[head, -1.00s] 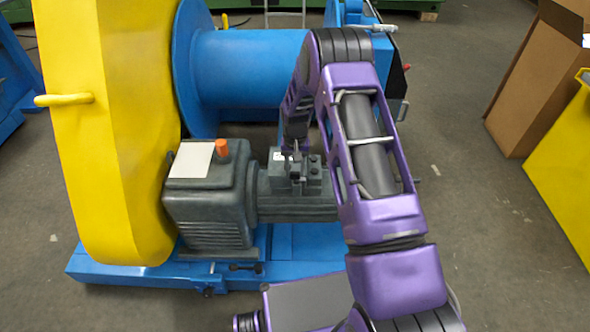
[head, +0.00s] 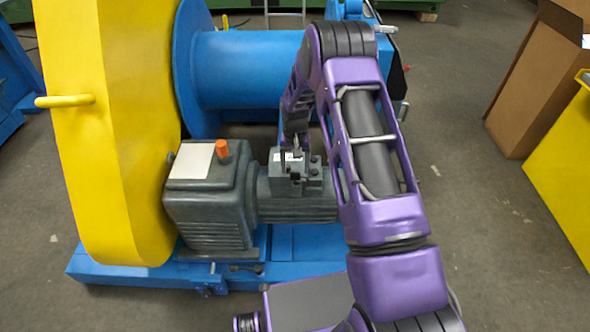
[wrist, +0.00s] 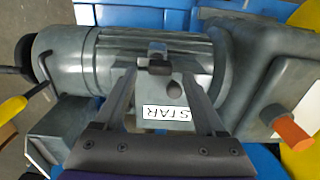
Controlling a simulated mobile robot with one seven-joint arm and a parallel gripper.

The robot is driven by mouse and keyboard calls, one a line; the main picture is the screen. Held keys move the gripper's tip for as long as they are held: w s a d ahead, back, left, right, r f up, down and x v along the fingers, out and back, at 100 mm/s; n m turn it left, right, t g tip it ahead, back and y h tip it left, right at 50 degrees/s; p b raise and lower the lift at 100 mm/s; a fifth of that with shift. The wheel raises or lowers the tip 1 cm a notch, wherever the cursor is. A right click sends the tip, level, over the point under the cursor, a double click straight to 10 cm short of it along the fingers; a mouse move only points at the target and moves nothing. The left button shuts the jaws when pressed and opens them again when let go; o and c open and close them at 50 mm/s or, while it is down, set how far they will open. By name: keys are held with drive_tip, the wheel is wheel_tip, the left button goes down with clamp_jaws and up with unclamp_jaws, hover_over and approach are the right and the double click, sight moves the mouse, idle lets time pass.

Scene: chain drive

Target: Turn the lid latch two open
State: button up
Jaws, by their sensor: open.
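The grey terminal box (head: 289,186) sits on top of the motor, with a white label on its lid. In the wrist view the label (wrist: 168,113) shows part of the word "STAR". A small dark block (wrist: 158,67), which looks like a lid latch, stands at the box edge between my fingertips. A round dark knob (wrist: 174,88) is beside it. I cannot tell which is latch two. My gripper (wrist: 158,76) is open over the box, its fingers on either side of the dark block with gaps. In the head view my gripper (head: 295,165) partly hides the lid.
The grey gearbox (head: 207,205) with an orange cap (head: 222,149) stands left of the motor. The yellow guard (head: 110,130) is further left and the blue drum (head: 250,67) behind. A blue base (head: 120,270) runs underneath.

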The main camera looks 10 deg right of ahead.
sight(295, 173)
wheel_tip(295, 173, up, 15)
drive_tip(key=p, duration=0.2)
drive_tip(key=shift+r, duration=0.2)
